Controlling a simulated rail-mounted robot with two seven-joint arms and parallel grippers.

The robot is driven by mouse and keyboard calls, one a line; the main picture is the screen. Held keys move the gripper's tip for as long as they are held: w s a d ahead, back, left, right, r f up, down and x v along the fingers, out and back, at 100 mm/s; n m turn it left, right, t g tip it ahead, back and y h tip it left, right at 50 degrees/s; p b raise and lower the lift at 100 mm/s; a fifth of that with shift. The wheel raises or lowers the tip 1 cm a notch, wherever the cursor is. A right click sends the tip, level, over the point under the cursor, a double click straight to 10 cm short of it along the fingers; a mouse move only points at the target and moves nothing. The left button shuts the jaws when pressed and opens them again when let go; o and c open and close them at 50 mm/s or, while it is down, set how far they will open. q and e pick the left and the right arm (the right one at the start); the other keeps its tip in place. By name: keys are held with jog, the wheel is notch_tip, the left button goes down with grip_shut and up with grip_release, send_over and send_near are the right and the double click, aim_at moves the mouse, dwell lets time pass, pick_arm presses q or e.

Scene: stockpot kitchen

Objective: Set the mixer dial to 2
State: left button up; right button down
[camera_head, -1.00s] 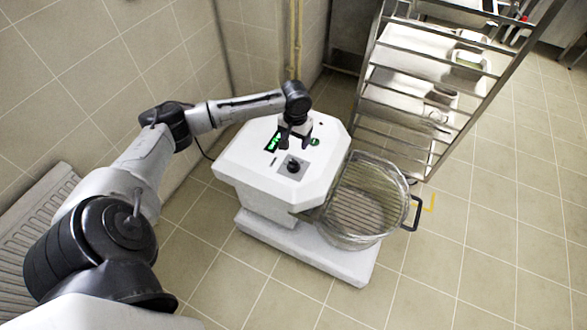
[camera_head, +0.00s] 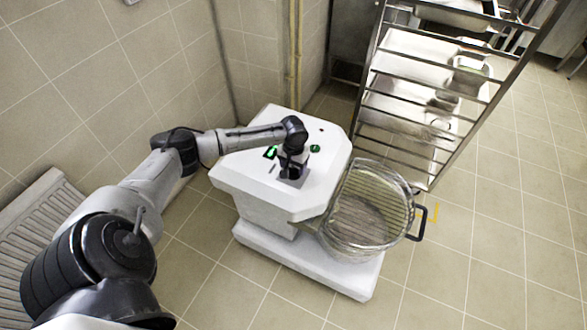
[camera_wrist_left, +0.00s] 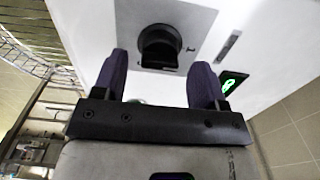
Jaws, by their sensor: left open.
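The white mixer (camera_head: 240,180) stands on the floor near the tiled wall. Its dial is a round black knob on a grey square plate on the top face; it shows in the left wrist view (camera_wrist_left: 159,46). In the head view my left gripper hides the dial. My left gripper (camera_head: 291,172) points down over the top panel. In the left wrist view its two fingers (camera_wrist_left: 160,78) are open, with the knob centred just beyond the gap between their tips. The dial's number marks are too small to read. My right gripper is out of view.
A green lit display (camera_head: 270,152) and a green button (camera_head: 315,149) sit on the mixer top. A clear bowl with a wire guard (camera_head: 362,212) and a black handle (camera_head: 420,221) is at its right. A metal rack (camera_head: 452,150) stands behind. The floor in front is clear.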

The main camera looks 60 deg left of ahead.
pick_arm(q)
jog(key=shift+f, duration=0.45)
jog(key=shift+c, duration=0.2)
jog(key=c, duration=0.9)
